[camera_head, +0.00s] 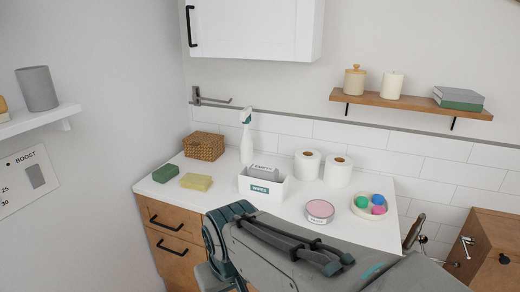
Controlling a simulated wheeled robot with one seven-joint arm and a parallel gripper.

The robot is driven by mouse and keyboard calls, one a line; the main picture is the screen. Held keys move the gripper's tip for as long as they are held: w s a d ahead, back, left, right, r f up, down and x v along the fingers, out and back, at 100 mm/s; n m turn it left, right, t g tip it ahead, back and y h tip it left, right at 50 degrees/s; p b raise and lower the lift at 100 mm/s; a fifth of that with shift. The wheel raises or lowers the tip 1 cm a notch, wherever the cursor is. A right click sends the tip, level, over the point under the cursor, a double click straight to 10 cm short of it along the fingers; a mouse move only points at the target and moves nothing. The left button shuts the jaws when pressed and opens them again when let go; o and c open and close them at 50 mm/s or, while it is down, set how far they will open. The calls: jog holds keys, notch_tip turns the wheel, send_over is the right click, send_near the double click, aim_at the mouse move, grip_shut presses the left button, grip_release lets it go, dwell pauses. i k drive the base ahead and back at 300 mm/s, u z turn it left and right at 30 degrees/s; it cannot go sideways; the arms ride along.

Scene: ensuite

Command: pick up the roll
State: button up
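Two white toilet rolls with brown cores stand upright side by side near the back of the white counter (285,207). The left roll (306,165) and the right roll (338,172) are close together; I cannot tell whether they touch. Both are in full view and nothing holds them. My arm crosses the bottom of the head view, in front of the counter. My gripper's fingers do not show, so its state is hidden.
Around the rolls are a white wipes box (262,191), a pink-topped tin (319,211) and a dish (369,206) of coloured balls. A spray bottle (247,143), basket (204,146) and sponges (196,182) stand left. A wooden shelf (410,104) hangs above.

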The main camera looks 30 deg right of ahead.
aim_at(338, 170)
jog(key=z, duration=1)
jog(key=i, duration=0.85)
jog(key=z, duration=0.75)
